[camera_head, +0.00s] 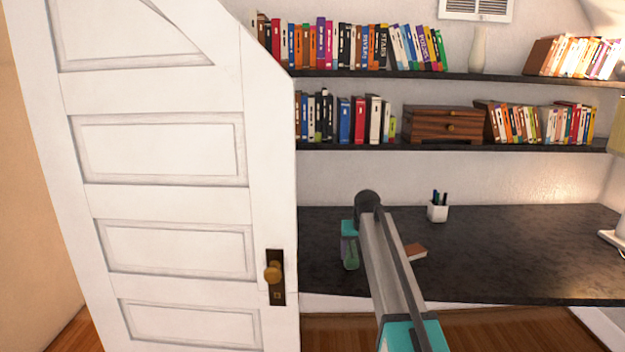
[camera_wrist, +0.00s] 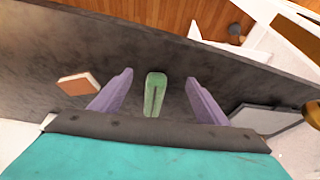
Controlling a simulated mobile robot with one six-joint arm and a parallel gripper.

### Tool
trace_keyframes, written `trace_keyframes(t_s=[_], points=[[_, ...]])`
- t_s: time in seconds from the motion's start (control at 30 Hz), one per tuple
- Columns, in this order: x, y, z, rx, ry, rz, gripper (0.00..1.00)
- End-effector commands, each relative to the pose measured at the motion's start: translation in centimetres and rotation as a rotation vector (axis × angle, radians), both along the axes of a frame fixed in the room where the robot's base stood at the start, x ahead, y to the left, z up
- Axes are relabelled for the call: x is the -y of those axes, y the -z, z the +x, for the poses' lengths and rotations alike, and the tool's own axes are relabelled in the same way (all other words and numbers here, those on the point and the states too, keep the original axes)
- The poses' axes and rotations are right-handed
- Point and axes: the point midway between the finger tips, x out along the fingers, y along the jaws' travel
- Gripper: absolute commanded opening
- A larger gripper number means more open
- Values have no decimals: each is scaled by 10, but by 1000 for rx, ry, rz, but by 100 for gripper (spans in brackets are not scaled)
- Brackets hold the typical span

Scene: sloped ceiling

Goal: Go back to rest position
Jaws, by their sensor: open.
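My gripper (camera_wrist: 159,78) is open in the wrist view, its two purple fingers spread apart. A green block-like object (camera_wrist: 155,100) with a dark groove shows between the fingers, with a gap on both sides. In the head view my gripper (camera_head: 346,240) is over the left part of the dark desk (camera_head: 500,240), partly hidden by my arm. The green object (camera_head: 351,260) shows just below it. I cannot tell exactly how high the fingers are above the desk.
A white door (camera_head: 165,200) with a brass knob (camera_head: 272,272) stands close on the left. A brown book (camera_head: 415,251) and a white pen cup (camera_head: 437,212) are on the desk. A lamp (camera_head: 619,235) is at the right edge. Shelves (camera_head: 450,148) of books hang above.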

Motion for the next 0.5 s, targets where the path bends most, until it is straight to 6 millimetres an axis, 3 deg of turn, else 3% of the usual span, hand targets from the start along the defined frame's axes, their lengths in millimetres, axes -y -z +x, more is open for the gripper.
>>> trace_keyframes(t_s=[0.27, 0.5], points=[[2, 33, -4, -38, 2, 0, 68], [4, 78, -15, -88, 4, -2, 68]])
